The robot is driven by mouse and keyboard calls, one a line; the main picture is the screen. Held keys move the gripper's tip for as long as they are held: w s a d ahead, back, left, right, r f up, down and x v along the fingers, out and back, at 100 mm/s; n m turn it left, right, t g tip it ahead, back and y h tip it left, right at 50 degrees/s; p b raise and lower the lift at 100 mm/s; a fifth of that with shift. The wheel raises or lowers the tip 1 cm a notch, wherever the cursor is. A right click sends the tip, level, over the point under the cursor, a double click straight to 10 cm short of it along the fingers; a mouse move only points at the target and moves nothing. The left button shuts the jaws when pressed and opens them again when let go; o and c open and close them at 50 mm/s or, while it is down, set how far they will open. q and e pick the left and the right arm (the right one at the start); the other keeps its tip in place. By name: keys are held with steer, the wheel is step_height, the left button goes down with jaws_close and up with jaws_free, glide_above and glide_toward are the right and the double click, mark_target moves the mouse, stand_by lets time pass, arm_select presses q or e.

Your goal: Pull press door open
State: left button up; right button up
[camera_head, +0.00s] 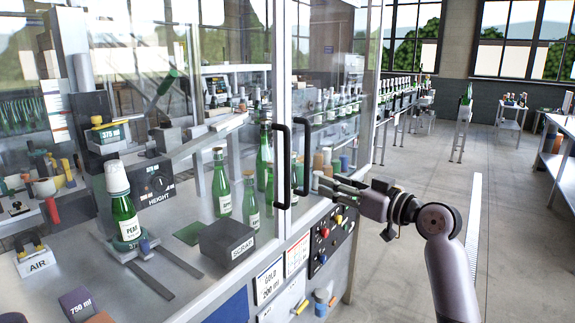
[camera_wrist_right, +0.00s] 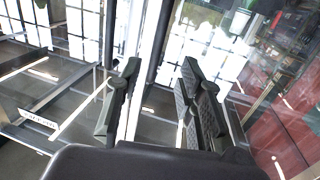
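The press has clear glass doors in pale metal frames. The left glass panel (camera_head: 225,60) and the right glass panel (camera_head: 335,60) meet at a vertical frame edge, with no clear gap between them. A black left handle (camera_head: 282,168) and a black right handle (camera_head: 306,158) stand side by side at that edge. My right gripper (camera_head: 330,189) is just right of the right handle, near its lower end, with fingers pointing left. Its fingers are apart in the right wrist view (camera_wrist_right: 158,95), with pale frame and a dark upright bar showing between them. Contact cannot be told. My left gripper is not in view.
Behind the glass are a green bottle with white cap (camera_head: 124,215), other green bottles (camera_head: 221,185) and a black scrap box (camera_head: 227,241). A button panel (camera_head: 330,240) is below my right gripper. A conveyor with bottles (camera_head: 400,92) runs behind. The floor (camera_head: 500,220) at right is open.

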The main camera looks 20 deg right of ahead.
mark_target(289, 168)
steer(key=p+x, duration=0.4)
steer(key=x, duration=1.1)
steer(key=shift+w+a, duration=0.2)
steer(key=shift+w, duration=0.15)
steer(key=shift+c, duration=0.5)
jaws_close()
